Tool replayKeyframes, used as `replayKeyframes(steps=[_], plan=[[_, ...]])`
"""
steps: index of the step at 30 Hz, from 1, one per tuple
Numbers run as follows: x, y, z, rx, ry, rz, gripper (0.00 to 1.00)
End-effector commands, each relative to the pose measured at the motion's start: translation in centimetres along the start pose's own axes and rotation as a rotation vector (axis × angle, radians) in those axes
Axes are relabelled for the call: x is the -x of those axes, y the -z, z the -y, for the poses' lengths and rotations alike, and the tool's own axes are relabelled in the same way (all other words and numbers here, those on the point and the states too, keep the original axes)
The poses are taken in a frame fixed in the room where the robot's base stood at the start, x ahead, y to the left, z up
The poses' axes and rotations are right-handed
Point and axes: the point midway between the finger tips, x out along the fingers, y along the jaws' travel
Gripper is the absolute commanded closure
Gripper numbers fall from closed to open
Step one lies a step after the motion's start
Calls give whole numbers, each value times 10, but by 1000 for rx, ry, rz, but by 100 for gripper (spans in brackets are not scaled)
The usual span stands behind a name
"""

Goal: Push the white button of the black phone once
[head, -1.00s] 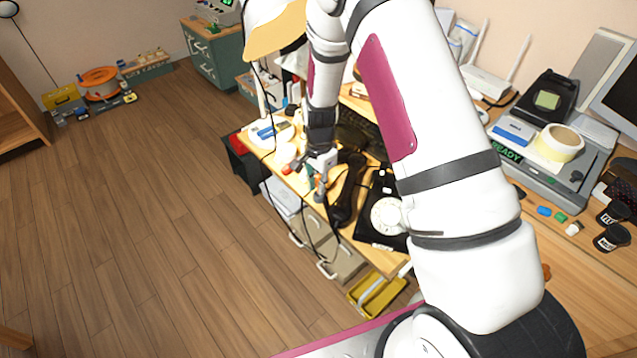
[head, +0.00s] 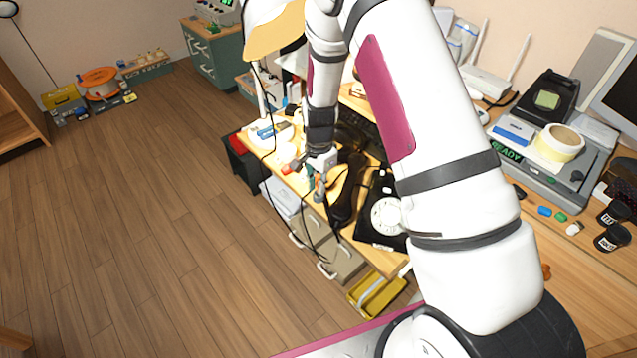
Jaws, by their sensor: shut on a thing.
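The black phone (head: 370,232) sits on the wooden desk, partly hidden behind my arm. It has a round white dial (head: 386,214). Small pale spots show above the dial, but I cannot tell whether one is the white button. A long black handset-like shape (head: 344,190) lies to the left of the phone body. My gripper (head: 318,188) points down over the desk, left of the handset shape and apart from the dial. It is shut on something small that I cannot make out.
A dark keyboard-like thing is behind the gripper, partly hidden. A yellow tray (head: 376,294) is below the front edge. A scale with a tape roll (head: 560,143) stands at right.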

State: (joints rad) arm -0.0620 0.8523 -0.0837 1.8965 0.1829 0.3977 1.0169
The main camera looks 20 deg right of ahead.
Motion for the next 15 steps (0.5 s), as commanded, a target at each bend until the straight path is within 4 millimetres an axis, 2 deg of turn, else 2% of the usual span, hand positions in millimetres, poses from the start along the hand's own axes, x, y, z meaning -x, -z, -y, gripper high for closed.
replayKeyframes(steps=[15], plan=[[-9,0,0,0,0,1,100]])
